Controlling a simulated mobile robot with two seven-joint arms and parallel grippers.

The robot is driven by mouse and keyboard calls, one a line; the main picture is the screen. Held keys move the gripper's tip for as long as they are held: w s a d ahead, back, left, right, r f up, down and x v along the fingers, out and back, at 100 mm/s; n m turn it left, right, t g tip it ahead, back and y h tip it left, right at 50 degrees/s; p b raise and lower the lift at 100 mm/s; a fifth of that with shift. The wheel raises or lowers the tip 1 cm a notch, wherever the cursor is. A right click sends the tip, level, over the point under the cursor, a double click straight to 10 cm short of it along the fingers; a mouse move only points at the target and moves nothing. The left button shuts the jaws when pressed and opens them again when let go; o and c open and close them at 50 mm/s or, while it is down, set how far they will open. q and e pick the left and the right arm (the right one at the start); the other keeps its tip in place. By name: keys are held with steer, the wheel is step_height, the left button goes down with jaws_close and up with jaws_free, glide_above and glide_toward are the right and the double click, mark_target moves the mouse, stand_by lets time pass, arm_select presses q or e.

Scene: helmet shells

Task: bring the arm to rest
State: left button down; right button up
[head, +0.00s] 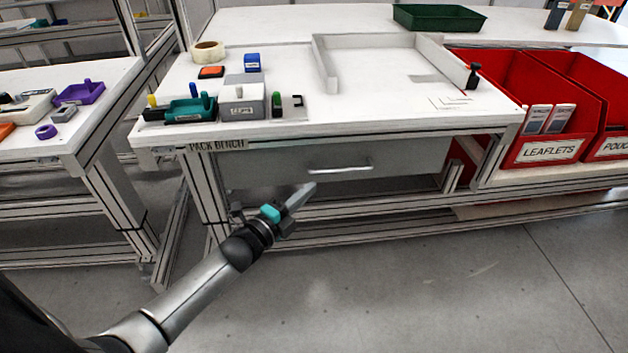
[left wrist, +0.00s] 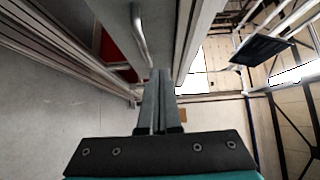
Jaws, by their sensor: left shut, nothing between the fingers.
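My left gripper (head: 303,194) is shut and empty. In the head view it is in front of the pack bench, just below and left of the drawer handle (head: 340,169). In the left wrist view the fingers of the left gripper (left wrist: 158,75) lie together with nothing between them, and the drawer handle (left wrist: 139,30) shows just above and left of them. The drawer (head: 400,160) looks closed under the bench top. My right gripper does not show in either view.
The white pack bench (head: 350,115) carries a grey frame, a tape roll (head: 207,51) and small blocks. Red bins (head: 540,105) stand at the right, a green tray (head: 438,18) at the back. A side table (head: 95,95) stands left. The floor (head: 430,290) in front is clear.

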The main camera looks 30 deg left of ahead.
arm_select(q)
steer(key=s+a+f+n+g+y+p, duration=0.1)
steer(key=s+f+n+g+y+p, duration=0.25)
steer(key=s+f, duration=0.5)
steer(key=s+f+n+g+p, duration=0.2)
steer(key=s+f+n+g, duration=0.3)
steer(key=f, duration=0.6)
steer(key=s+d+f+n+g+p, duration=0.2)
steer(key=s+f+n+g, duration=0.1)
steer(key=s, duration=1)
steer(key=s+d+f+n+g+p, duration=0.2)
steer(key=s+f+n+g, duration=0.2)
steer(key=s, duration=0.9)
step_height(320, 180, down, 3)
steer(key=shift+s+d+f+n, duration=0.1)
steer(key=shift+s+d+n, duration=0.05)
steer(key=shift+n, duration=1.1)
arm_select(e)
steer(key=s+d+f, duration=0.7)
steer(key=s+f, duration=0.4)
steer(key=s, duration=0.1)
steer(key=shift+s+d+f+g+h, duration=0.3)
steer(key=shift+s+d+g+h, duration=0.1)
